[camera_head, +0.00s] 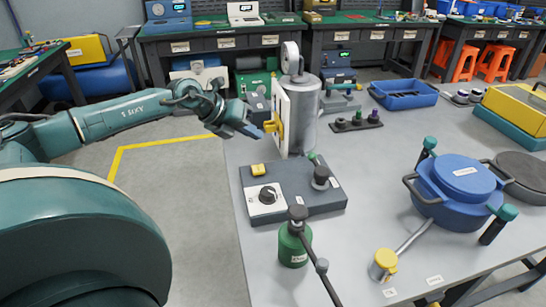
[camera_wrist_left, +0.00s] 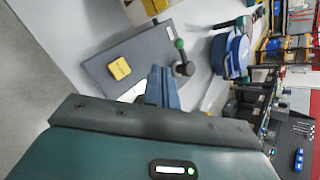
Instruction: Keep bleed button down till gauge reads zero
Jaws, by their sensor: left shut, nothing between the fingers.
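My left gripper (camera_head: 256,132) is shut and empty. Its blue fingertips are close to a yellow part (camera_head: 275,126) on the white panel of a grey metal cylinder (camera_head: 304,112); I cannot tell whether they touch. A round white gauge (camera_head: 290,57) stands on top of the cylinder, seen nearly edge-on, so its reading cannot be made out. A yellow button (camera_head: 258,169) sits on the grey console (camera_head: 318,203) in front. In the left wrist view the shut blue fingers (camera_wrist_left: 160,84) are in front of the console, with its yellow button (camera_wrist_left: 120,68) to their left. My right gripper is not in view.
The console also carries a black dial (camera_head: 267,195) and a dark knob (camera_head: 321,178). A green bottle (camera_head: 293,246), a blue lidded pot (camera_head: 458,190) and a blue tray (camera_head: 404,94) stand on the grey table. Clear tabletop lies between console and pot.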

